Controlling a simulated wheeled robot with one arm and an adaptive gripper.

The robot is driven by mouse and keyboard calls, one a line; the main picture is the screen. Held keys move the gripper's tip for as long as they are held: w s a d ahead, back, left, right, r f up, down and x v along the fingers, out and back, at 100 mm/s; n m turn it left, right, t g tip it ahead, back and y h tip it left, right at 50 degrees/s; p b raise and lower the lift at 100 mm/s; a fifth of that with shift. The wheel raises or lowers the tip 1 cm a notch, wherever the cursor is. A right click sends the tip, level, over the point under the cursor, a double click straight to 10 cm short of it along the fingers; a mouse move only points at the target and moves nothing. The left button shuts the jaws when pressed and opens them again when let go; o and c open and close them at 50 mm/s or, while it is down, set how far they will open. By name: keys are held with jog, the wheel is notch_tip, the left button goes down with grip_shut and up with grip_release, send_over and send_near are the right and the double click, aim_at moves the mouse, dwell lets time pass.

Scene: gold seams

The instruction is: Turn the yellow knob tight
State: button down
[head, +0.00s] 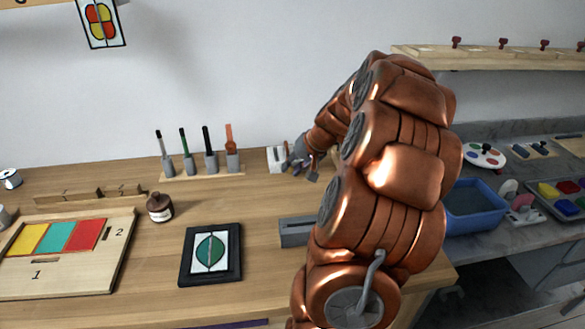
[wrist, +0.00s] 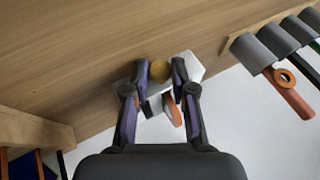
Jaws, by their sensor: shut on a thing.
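The yellow knob (wrist: 160,71) is a small round disc in the wrist view, between the two fingertips of my gripper (wrist: 160,75). My gripper is shut on it, one finger on each side. A white block (wrist: 192,66) shows behind the right finger, and a white piece and an orange-brown piece (wrist: 172,108) lie between the fingers, nearer the palm. In the head view my gripper (head: 304,166) is at the back of the wooden bench, beside a white stand (head: 278,158). The knob cannot be made out there, and my arm covers much of that side.
A rack (head: 203,173) with several upright tools stands left of my gripper; its grey holders (wrist: 255,55) show at right in the wrist view.

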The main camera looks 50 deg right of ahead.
jog(key=c, duration=1)
grip_release()
jog(key=shift+o, duration=0.2)
jog(key=v, duration=1.2)
